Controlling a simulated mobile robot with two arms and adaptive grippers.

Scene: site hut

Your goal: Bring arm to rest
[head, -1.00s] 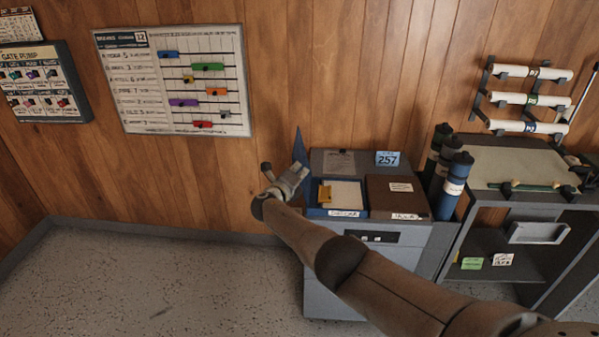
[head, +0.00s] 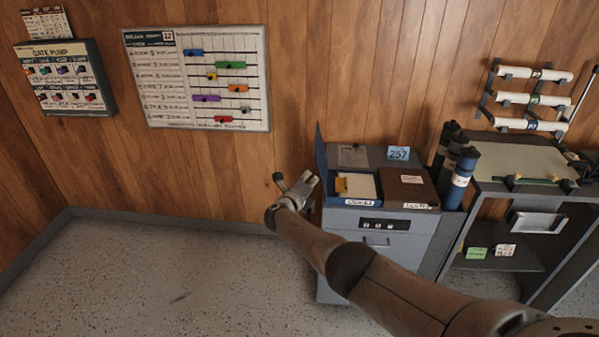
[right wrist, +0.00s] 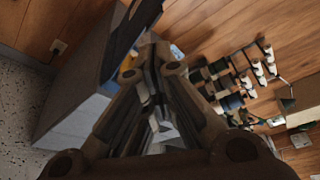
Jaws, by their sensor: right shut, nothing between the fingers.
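My right arm (head: 365,275) reaches in from the lower right in the head view. Its gripper (head: 308,180) is shut and empty, in front of the wood wall and just left of the blue box's raised lid. In the right wrist view the gripper's fingers (right wrist: 155,85) lie together, with the grey cabinet (right wrist: 85,100) behind them at the left. My left gripper does not show in either view.
The grey cabinet (head: 345,285) carries an open blue box (head: 350,202) and a brown box (head: 408,188). Rolled tubes (head: 458,180) and a drafting table (head: 540,165) stand at the right. The floor (head: 150,275) at the left is clear.

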